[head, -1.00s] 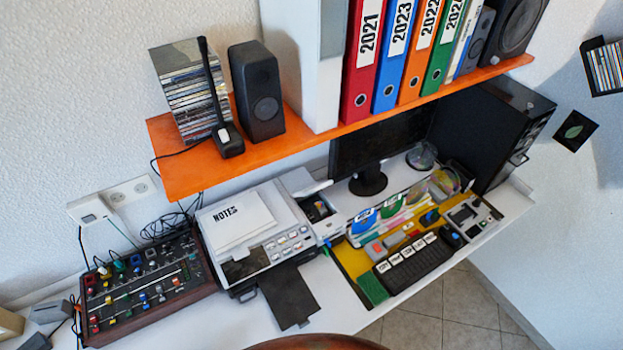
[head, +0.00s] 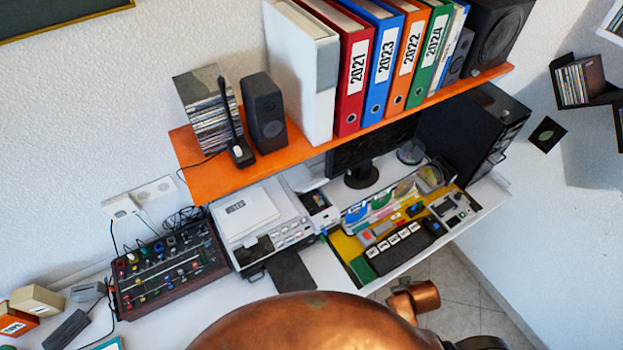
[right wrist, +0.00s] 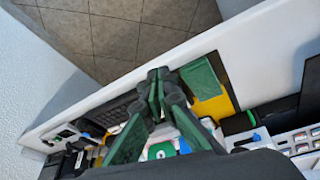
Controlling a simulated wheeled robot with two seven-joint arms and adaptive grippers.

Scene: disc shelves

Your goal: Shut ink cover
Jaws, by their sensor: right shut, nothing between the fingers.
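The white printer (head: 262,226) stands on the desk in the head view. At its right side is a small open compartment (head: 318,203) with a dark inside. A pale raised flap (head: 308,185) behind it looks like the ink cover, though it is small and hard to make out. Part of the printer (right wrist: 297,143) also shows at the right of the right wrist view. My right gripper (right wrist: 160,78) has green fingers, shut and empty. In that view it appears over the desk organizer, left of the printer. My left gripper is in neither view.
The orange shelf (head: 225,173) with binders and speakers overhangs the desk's back. A mixer (head: 170,268) stands left of the printer. The yellow organizer mat (head: 345,245) with a keyboard (head: 405,250) lies to the right.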

